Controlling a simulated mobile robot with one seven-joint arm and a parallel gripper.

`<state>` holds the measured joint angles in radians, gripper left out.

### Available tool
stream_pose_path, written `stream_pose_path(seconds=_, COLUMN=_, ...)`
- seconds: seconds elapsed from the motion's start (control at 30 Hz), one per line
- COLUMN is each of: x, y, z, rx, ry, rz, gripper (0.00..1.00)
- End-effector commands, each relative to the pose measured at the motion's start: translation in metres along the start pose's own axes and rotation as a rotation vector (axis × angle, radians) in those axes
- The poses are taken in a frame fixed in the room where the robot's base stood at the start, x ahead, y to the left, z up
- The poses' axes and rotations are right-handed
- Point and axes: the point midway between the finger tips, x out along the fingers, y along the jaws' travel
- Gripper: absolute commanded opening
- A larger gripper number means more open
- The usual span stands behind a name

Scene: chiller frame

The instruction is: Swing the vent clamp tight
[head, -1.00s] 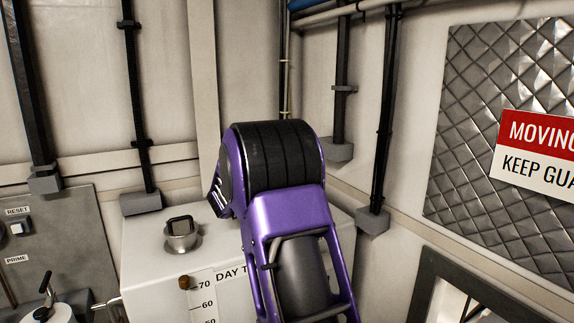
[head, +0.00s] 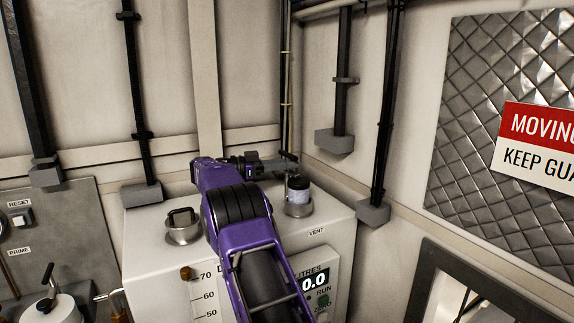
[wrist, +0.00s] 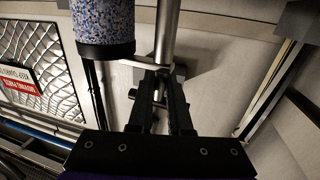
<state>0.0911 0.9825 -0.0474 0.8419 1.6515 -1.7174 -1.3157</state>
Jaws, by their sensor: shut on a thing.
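The white tank (head: 150,235) carries a label reading VENT at its top right. There a dark-topped, bluish vent cylinder (head: 298,192) stands upright in a silver collar (head: 299,208). My gripper (head: 287,160) is just behind the cylinder, above the tank top. In the wrist view the speckled blue cylinder (wrist: 103,25) with its black band is beside my fingers (wrist: 160,82). A pale metal bar runs from near the cylinder to the fingertips. The fingers are close together, shut on what looks like the clamp's metal lever; the fingers hide most of the grip.
A silver cap (head: 183,230) with a dark handle stands on the tank's left side. Black wall pipes (head: 386,110) with grey brackets run behind and to the right. A sign (head: 540,140) hangs at right. A small display (head: 315,281) is on the tank's front.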

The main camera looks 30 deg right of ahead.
Motion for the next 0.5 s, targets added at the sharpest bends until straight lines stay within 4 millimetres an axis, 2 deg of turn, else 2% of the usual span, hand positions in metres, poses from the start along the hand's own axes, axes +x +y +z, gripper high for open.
stream_pose_path(seconds=0.5, x=0.0022, y=0.0004, z=-0.0023, rx=0.003, ry=0.004, rz=0.059, gripper=0.00)
